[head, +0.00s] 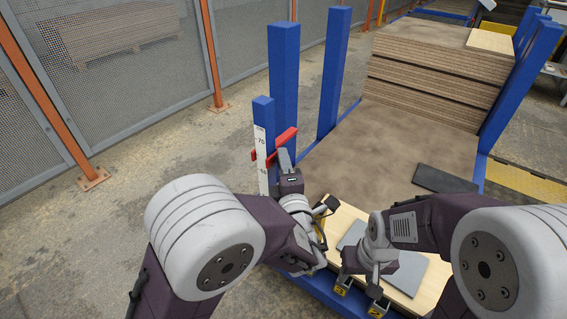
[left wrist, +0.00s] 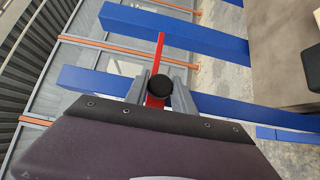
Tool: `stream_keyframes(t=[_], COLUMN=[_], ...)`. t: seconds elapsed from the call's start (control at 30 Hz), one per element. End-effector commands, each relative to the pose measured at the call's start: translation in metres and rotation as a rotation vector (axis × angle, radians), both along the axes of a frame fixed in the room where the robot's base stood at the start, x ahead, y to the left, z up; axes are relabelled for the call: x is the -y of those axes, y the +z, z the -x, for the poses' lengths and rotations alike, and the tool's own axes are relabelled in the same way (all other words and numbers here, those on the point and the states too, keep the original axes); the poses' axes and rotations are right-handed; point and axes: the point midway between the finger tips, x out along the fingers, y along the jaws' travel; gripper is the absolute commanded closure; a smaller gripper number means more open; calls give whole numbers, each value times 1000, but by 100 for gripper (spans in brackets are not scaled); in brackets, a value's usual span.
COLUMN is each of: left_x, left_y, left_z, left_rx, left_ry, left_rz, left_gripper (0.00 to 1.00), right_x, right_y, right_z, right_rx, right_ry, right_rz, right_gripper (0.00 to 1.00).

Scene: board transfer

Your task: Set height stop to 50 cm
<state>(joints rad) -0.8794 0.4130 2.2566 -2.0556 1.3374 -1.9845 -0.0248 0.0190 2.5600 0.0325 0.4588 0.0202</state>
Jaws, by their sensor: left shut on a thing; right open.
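The height stop is a red slider (head: 283,144) on a short blue post with a white scale (head: 262,183). The red bar crosses the scale between a printed 70 above and a partly hidden lower mark. My left gripper (head: 285,163) is at the stop, shut on it. In the left wrist view, a round black knob (left wrist: 160,86) sits between the left fingers, with the red bar (left wrist: 159,50) running up behind it. My right gripper (head: 371,279) is open, low over a pale wooden board at the front; its fingertips are hard to make out.
Tall blue posts (head: 333,75) stand behind and beside the stop. A stack of brown boards (head: 435,75) is at the back right. A dark flat pad (head: 445,179) and grey plates (head: 408,275) lie nearer. A mesh fence (head: 120,70) runs along the left, with open floor before it.

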Motion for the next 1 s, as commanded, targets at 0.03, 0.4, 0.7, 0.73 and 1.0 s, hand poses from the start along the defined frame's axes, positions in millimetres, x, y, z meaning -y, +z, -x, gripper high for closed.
stream_keyframes(t=[0.03, 0.4, 0.7, 0.73, 1.0], left_x=[0, 0, 0, 0, 0], left_y=[-1, -48, -119, -125, -155], left_z=[0, 0, 1, 1, 0], left_rx=[-2, -7, -6, -6, -1], left_ry=[-1, -2, -2, -2, -1], left_rz=[-1, -6, -5, -6, -2], left_gripper=[100, 100, 100, 100, 100], right_x=[0, 0, 0, 0, 0], right_y=[0, -16, -35, -36, -43], right_z=[0, 0, 0, 0, 0], right_rx=[0, 0, 0, 0, 0], right_ry=[0, 0, 0, 0, 0], right_rz=[0, 0, 0, 0, 0], right_gripper=[48, 48, 48, 48, 48])
